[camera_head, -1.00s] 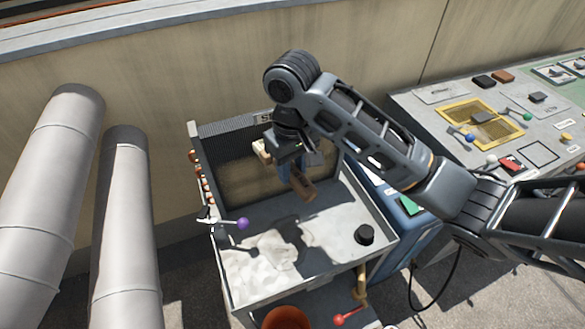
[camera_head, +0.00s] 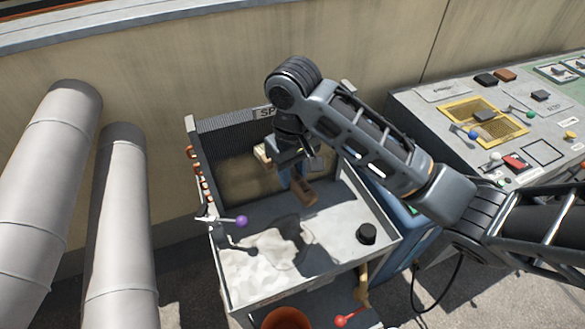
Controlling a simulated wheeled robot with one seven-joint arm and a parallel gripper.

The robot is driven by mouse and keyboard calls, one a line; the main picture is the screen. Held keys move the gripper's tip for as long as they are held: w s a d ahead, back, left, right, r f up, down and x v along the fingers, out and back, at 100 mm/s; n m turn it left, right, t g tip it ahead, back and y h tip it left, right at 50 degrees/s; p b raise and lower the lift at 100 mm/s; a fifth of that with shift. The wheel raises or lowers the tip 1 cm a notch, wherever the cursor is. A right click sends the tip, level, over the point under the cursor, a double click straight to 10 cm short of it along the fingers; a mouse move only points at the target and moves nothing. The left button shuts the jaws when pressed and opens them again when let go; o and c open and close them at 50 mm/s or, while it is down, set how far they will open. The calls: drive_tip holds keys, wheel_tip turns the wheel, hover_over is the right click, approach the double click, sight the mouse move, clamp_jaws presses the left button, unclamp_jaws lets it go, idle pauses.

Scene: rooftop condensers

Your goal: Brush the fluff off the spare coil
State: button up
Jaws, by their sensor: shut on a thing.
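The spare coil (camera_head: 222,140) is a dark finned panel standing upright at the back of a grey metal bench. Its upper strip shows dark fins, and tan-brown fluff (camera_head: 230,180) covers the lower part. My gripper (camera_head: 290,168) is in front of the coil's right half and is shut on a brown brush (camera_head: 304,191). My wrist and gripper hide part of the coil and its label. I cannot tell whether the brush touches the coil.
The bench top (camera_head: 335,225) has a pale patch (camera_head: 255,268) at front left and a black knob (camera_head: 366,233) at right. A purple-ended lever (camera_head: 240,221) sticks in from the left edge. An orange bucket (camera_head: 286,318) is below. Large pipes (camera_head: 125,230) stand left; a cluttered worktop (camera_head: 440,120) is right.

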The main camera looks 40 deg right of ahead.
drive_tip(key=shift+r+p, duration=1.05)
drive_tip(key=shift+p, duration=0.2)
drive_tip(key=shift+w+r, duration=0.1)
drive_tip(key=shift+r, duration=0.8)
drive_tip(key=shift+s+a, duration=0.3)
drive_tip(key=shift+s, duration=0.6)
drive_tip(key=shift+s+d+f+b, duration=0.25)
drive_tip(key=shift+d+f, duration=0.1)
drive_tip(key=shift+d, duration=0.3)
drive_tip(key=shift+s+d+f+b, duration=0.2)
drive_tip(key=shift+d+f, duration=0.2)
drive_tip(key=shift+d, duration=0.3)
drive_tip(key=shift+s+d+f+b, duration=0.25)
drive_tip(key=shift+d+f, duration=0.1)
drive_tip(key=shift+d, duration=0.3)
drive_tip(key=shift+w+d+p, duration=0.25)
drive_tip(key=shift+w+p, duration=0.05)
drive_tip(key=shift+w, duration=0.55)
